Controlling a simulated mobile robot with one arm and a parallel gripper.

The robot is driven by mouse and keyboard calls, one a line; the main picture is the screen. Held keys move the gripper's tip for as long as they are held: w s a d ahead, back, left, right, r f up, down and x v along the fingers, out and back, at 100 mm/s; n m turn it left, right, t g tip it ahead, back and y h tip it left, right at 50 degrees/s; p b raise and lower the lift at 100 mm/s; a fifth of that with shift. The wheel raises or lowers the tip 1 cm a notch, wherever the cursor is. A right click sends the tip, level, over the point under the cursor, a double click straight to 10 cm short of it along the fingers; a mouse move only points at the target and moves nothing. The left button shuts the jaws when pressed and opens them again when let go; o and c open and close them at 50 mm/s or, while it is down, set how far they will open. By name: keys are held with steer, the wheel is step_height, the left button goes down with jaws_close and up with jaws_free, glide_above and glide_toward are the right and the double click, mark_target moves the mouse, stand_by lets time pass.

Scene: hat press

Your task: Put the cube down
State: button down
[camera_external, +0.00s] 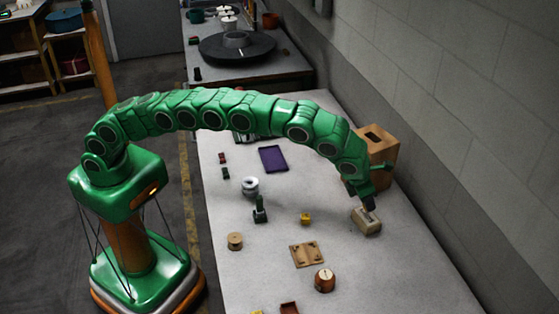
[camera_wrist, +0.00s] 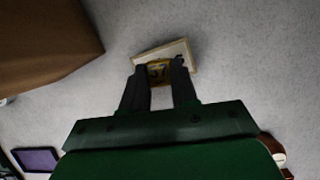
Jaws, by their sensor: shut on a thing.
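My gripper (camera_external: 369,205) is at the right side of the table, over a small beige box (camera_external: 367,224). In the wrist view, my gripper (camera_wrist: 160,78) is shut on a yellow cube (camera_wrist: 158,72) with dark markings, held between the fingertips. The beige box also shows in the wrist view (camera_wrist: 180,50), just beyond and around the cube. I cannot tell whether the cube touches the box or is above it. In the external view the held cube is hidden by the fingers and the box.
A brown box (camera_external: 383,150) with a dark opening stands close behind my gripper. The table (camera_external: 400,275) is clear at front right.

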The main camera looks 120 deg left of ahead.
steer(key=shift+w+f, duration=0.1)
steer(key=shift+f, duration=1.4)
steer(key=shift+f, duration=0.15)
steer(key=c, duration=0.9)
jaws_free()
steer(key=shift+o, duration=0.2)
